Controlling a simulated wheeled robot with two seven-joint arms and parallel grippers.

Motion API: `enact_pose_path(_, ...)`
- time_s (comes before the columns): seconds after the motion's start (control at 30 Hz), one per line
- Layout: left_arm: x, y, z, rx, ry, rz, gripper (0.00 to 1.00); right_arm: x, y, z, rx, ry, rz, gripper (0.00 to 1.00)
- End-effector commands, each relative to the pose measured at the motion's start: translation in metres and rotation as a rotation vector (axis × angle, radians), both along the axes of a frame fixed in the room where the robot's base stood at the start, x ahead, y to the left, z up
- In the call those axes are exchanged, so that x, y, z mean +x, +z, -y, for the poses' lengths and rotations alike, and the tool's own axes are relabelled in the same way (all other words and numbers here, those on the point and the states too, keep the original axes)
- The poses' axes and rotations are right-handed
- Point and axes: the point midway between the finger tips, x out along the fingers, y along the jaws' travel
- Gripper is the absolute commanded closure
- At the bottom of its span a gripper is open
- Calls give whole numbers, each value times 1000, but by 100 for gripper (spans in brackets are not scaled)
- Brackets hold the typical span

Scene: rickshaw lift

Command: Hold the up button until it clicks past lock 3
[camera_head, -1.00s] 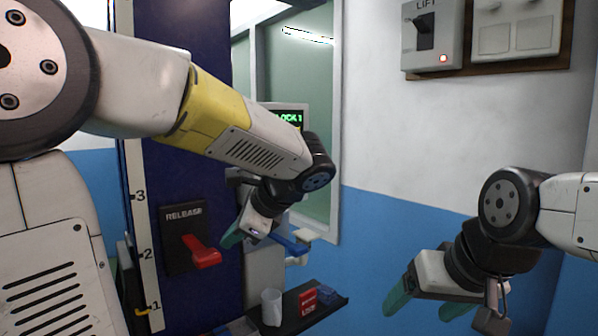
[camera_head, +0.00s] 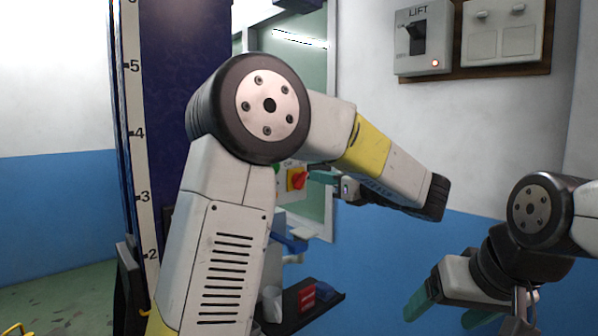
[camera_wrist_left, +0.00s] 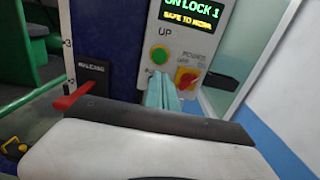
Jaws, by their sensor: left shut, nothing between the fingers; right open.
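The green UP button (camera_wrist_left: 158,54) sits on the light control panel (camera_wrist_left: 139,73), just left of the red power knob (camera_wrist_left: 186,78) on its yellow plate. A display (camera_wrist_left: 193,12) above reads "ON LOCK 1". My left gripper (camera_wrist_left: 160,82) is shut and empty, its teal fingertips just below the button in the wrist view; a touch cannot be told. In the head view my left gripper (camera_head: 313,175) is beside the red knob (camera_head: 299,179), and my arm hides most of the panel. My right gripper (camera_head: 440,315) is open and empty at lower right, away from the panel.
A red release lever (camera_wrist_left: 75,97) is on the dark blue post, left of the panel. A numbered scale (camera_head: 134,130) runs up the post. A small shelf (camera_head: 300,318) holds a white cup and red box. A LIFT switch box (camera_head: 423,40) is on the wall.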

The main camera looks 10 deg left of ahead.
Motion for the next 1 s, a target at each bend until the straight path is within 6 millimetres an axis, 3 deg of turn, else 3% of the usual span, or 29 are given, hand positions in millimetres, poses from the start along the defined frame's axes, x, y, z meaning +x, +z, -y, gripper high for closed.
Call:
enact_pose_path(0.17,10,0,-15,-1,5,0,100,0,0,0,0,0,0,22)
enact_pose_path(0.7,71,-1,-99,-2,4,-1,100,0,0,0,0,0,0,22)
enact_pose_path(1.0,82,-1,-113,-1,1,0,100,0,0,0,0,0,0,22)
